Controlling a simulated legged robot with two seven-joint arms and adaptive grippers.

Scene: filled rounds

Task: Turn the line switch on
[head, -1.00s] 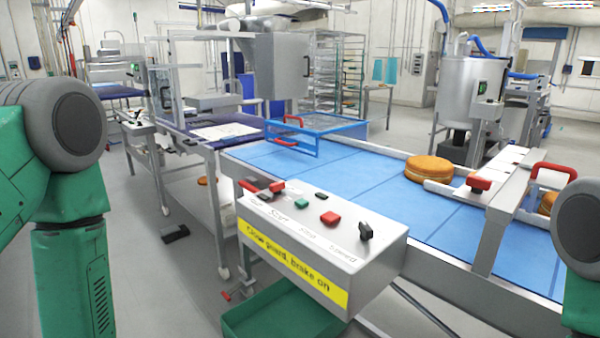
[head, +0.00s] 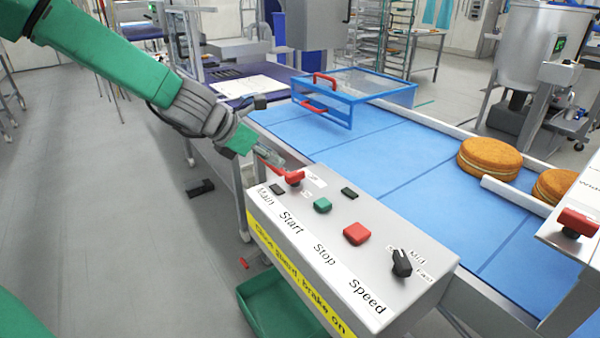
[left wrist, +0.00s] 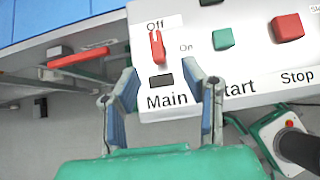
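The line switch is a red rotary handle (head: 294,178) at the far left end of the grey control box (head: 420,262), above the label Main. In the left wrist view its red handle (left wrist: 157,47) points up at the word Off; On is printed to its right. My left gripper (head: 262,158) is just beyond and left of the switch, partly blurred into the box's edge. In the left wrist view the two fingers (left wrist: 168,95) are spread apart with nothing between them, just short of the switch. My right gripper is not in view.
A green button (head: 322,205), a red button (head: 357,233) and a black speed knob (head: 401,262) share the panel. A blue guard frame (head: 352,93) stands on the blue belt (head: 405,180) behind. Sponge rounds (head: 489,158) sit at right. A green crate (head: 275,308) is below.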

